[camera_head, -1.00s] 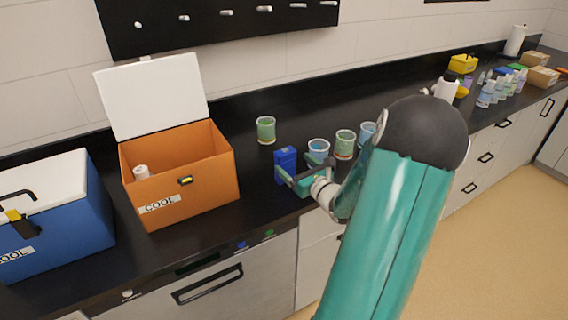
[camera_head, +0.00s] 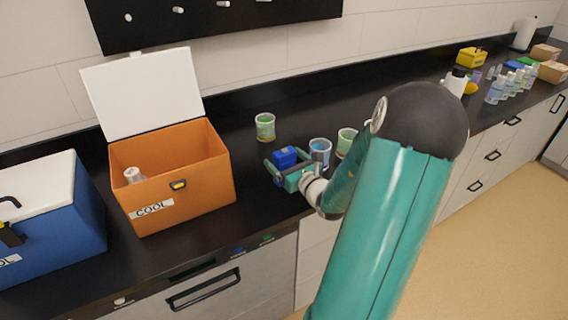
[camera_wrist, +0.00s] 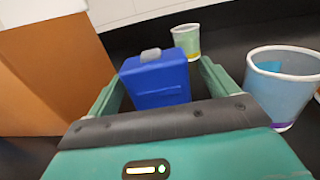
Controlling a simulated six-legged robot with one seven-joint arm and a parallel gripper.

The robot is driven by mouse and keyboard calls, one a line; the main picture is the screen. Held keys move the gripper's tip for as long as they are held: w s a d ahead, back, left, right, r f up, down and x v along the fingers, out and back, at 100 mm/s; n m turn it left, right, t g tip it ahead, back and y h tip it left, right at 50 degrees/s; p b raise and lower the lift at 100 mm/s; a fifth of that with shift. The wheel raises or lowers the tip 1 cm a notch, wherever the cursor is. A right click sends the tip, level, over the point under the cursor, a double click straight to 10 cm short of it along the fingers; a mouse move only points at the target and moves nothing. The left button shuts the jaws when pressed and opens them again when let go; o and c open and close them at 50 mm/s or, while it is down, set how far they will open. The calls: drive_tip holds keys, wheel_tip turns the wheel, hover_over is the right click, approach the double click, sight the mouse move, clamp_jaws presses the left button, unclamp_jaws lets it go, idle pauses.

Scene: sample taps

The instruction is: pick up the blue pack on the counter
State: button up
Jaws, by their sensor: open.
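The blue pack (camera_head: 285,155) stands upright on the black counter, right of the orange box. In the wrist view the blue pack (camera_wrist: 157,80) has a grey cap on top and sits between my two green fingers. My gripper (camera_head: 279,166) is open around the pack, one finger on each side. In the wrist view my gripper (camera_wrist: 160,88) shows a small gap at the right finger; I cannot tell whether the left finger touches the pack. The pack's lower part is hidden behind the gripper body.
An open orange cool box (camera_head: 185,175) stands close on the left, with a blue cool box (camera_head: 55,220) beyond it. A green cup (camera_head: 265,127) stands behind the pack. A blue cup (camera_head: 320,152) and another green cup (camera_head: 346,142) stand close on the right.

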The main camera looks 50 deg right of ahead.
drive_tip(key=shift+w, duration=0.35)
drive_tip(key=shift+s, duration=0.2)
drive_tip(key=shift+w, duration=0.1)
drive_tip(key=c, duration=1.2)
drive_tip(key=shift+r, duration=0.1)
